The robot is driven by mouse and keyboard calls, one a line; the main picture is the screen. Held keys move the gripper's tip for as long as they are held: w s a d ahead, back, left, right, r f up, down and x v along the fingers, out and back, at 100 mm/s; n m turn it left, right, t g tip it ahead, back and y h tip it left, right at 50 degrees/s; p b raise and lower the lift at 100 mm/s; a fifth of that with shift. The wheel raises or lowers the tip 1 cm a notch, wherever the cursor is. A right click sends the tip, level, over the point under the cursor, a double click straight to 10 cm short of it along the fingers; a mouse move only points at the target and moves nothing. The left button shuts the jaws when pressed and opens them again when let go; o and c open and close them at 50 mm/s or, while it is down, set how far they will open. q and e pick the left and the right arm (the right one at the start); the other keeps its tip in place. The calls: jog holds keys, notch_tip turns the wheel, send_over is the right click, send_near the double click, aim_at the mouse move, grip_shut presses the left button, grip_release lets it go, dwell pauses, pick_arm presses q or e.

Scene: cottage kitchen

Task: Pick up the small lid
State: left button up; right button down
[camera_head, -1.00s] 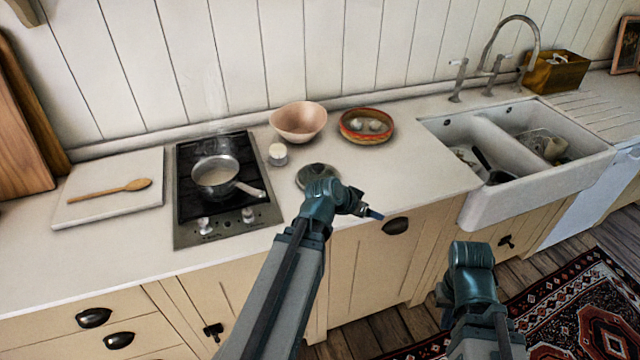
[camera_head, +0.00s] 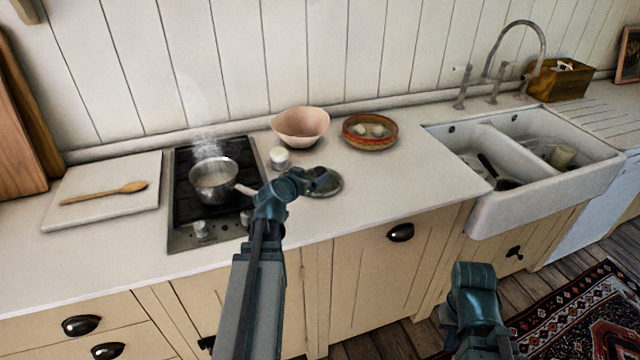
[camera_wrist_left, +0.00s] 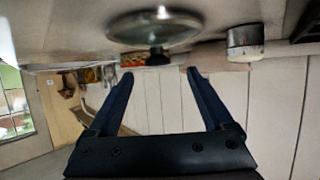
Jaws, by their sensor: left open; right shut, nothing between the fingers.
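The small lid (camera_head: 331,188), a round grey disc, lies on the counter to the right of the hob, partly hidden by my left gripper (camera_head: 322,176). In the left wrist view the lid (camera_wrist_left: 155,28) shows with its dark knob (camera_wrist_left: 157,57) just beyond and between the two fingertips. My left gripper (camera_wrist_left: 157,77) is open there, with nothing between its fingers. My right gripper (camera_head: 444,312) is low in front of the cupboards, away from the lid; its fingers are mostly hidden by my arm.
A steaming saucepan (camera_head: 214,182) stands on the hob (camera_head: 180,222), its handle near my left arm. A white timer-like pot (camera_head: 279,158), a pink bowl (camera_head: 300,125) and an orange-rimmed dish (camera_head: 370,133) stand behind the lid. The counter right of the lid is clear up to the sink (camera_head: 500,208).

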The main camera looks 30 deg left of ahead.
aim_at(317, 171)
pick_arm(q)
jog(key=b+x, duration=0.1)
jog(key=x, duration=0.4)
jog(key=shift+w+f, duration=0.1)
jog(key=shift+w, duration=0.05)
jog(key=b+x, duration=0.2)
jog(key=x, duration=0.3)
jog(key=shift+d+f, duration=0.1)
grip_shut()
